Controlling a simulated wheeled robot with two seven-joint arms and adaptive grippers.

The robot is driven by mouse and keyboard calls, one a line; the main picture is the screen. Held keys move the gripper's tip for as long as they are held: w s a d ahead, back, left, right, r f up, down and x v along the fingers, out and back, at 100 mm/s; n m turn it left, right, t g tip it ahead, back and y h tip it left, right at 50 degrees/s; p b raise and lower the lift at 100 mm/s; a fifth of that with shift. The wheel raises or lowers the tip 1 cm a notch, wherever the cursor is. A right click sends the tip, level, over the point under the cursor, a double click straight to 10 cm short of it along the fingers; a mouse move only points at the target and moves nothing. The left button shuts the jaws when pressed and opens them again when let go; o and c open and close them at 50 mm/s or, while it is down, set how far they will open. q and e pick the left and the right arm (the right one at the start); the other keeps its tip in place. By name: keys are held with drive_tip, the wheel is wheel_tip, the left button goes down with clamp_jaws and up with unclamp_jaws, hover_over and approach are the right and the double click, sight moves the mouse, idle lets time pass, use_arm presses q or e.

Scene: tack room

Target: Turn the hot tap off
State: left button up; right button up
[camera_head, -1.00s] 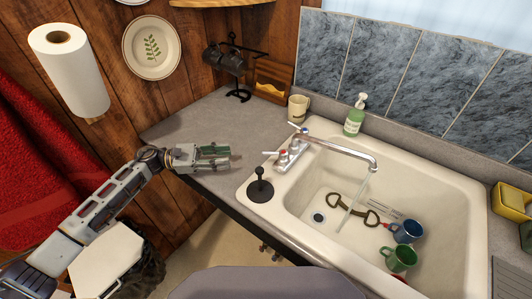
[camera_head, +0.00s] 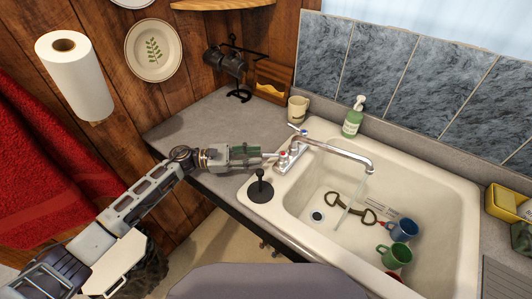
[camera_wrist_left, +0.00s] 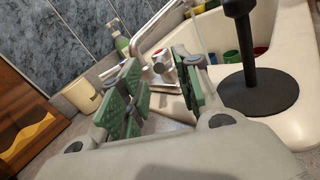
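The hot tap (camera_head: 283,155), marked red, is the nearer handle on the chrome faucet (camera_head: 335,149) at the sink's left rim. The cold tap (camera_head: 302,132), marked blue, is behind it. A thin stream of water (camera_head: 350,205) runs from the spout into the sink. My left gripper (camera_head: 261,155) is just left of the hot tap, low over the counter. In the left wrist view its green-padded fingers (camera_wrist_left: 158,84) are apart with nothing held, and a chrome tap handle (camera_wrist_left: 162,64) shows beyond and between them. I cannot tell whether they touch it. My right gripper is out of view.
A black plunger-like stopper (camera_head: 260,188) stands upright on the rim close to my left gripper. The sink (camera_head: 440,190) holds a blue mug (camera_head: 403,229), a green mug (camera_head: 391,255) and a horse bit (camera_head: 352,208). A beige cup (camera_head: 298,109) and soap bottle (camera_head: 353,117) stand behind the faucet.

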sight(266, 155)
use_arm(q)
drive_tip(key=shift+w+d+p, duration=0.2)
drive_tip(key=shift+d+p, duration=0.35)
drive_tip(key=shift+d, duration=1.6)
clamp_jaws()
